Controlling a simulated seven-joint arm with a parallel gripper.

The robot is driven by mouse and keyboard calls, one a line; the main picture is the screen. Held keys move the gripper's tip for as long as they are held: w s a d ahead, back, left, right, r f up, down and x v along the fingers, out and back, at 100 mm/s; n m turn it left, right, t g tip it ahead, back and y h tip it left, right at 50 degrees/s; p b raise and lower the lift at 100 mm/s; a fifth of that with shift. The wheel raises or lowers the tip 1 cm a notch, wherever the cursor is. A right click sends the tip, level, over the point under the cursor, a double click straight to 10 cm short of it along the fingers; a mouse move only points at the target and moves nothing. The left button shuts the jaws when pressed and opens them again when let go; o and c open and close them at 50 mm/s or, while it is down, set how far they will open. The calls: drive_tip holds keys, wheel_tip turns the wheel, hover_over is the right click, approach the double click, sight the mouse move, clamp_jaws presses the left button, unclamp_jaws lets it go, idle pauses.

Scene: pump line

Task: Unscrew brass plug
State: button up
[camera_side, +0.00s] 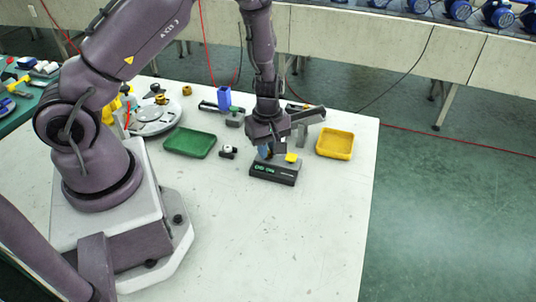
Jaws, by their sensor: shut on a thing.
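My gripper (267,150) points down over the left part of a black box with green digits (275,172). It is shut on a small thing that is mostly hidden. A bluish patch shows at the fingertips, but I cannot tell whether it is the held thing or the box. A small yellow block (291,157) is on top of the box, just right of the fingers. I cannot tell which piece is the brass plug.
A green tray (190,143) is left of the gripper and a yellow tray (334,144) is right. A small black-and-white part (228,152) lies between the green tray and the box. A blue holder (224,97) stands behind. The front of the white table (275,245) is clear.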

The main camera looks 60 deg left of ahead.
drive_tip(key=shift+n, duration=0.3)
drive_tip(key=n, duration=0.4)
drive_tip(key=shift+n, duration=1.3)
drive_tip(key=n, duration=0.7)
drive_tip(key=shift+n, duration=0.6)
drive_tip(key=n, duration=0.6)
drive_tip(key=shift+r, duration=0.1)
